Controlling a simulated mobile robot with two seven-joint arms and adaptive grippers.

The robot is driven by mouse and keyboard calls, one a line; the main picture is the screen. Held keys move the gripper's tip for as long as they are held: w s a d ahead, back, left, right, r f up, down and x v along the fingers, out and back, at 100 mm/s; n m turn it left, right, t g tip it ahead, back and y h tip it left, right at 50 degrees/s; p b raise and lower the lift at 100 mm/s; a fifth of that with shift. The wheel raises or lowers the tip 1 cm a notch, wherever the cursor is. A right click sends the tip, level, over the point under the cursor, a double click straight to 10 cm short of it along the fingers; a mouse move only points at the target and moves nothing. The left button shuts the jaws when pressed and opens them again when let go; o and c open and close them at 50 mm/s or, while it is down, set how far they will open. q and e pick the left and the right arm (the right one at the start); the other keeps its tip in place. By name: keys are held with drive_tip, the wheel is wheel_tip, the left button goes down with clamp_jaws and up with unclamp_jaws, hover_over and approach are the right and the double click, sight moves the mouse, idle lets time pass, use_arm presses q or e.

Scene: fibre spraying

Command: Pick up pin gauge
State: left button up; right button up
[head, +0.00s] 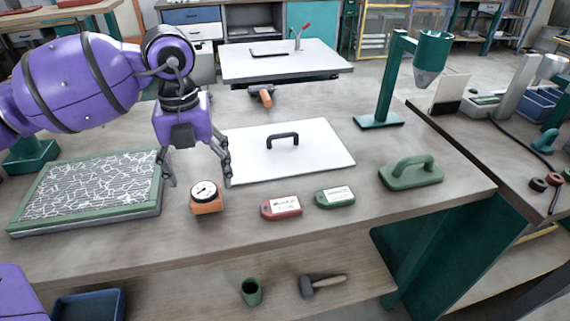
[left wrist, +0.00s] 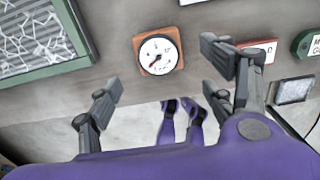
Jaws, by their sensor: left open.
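The pin gauge (head: 206,197), an orange block with a round white dial on top, stands on the workbench near its front edge. It also shows in the left wrist view (left wrist: 158,51), dial facing the camera, between the two spread fingers. My left gripper (head: 199,184) is open and points down just behind and above the gauge, with nothing between its fingers. The fingers also show in the left wrist view (left wrist: 163,70). My right gripper is not in view.
A green-framed fibre panel (head: 90,190) lies left of the gauge. A red tag block (head: 281,207) and a green one (head: 335,197) lie to its right. A white board with a black handle (head: 290,158) lies behind. A green float (head: 410,173) sits at right.

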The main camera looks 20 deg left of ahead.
sight(204, 192)
use_arm(q)
drive_tip(key=shift+s+f, duration=0.25)
drive_tip(key=shift+f, duration=0.8)
drive_tip(key=f, duration=0.5)
drive_tip(key=shift+w+a+p, duration=0.1)
drive_tip(key=shift+w+p, duration=0.1)
drive_tip(key=shift+p, duration=0.15)
drive_tip(key=shift+w+f, duration=0.1)
drive_tip(key=shift+f, duration=0.15)
drive_tip(key=c, duration=1.4)
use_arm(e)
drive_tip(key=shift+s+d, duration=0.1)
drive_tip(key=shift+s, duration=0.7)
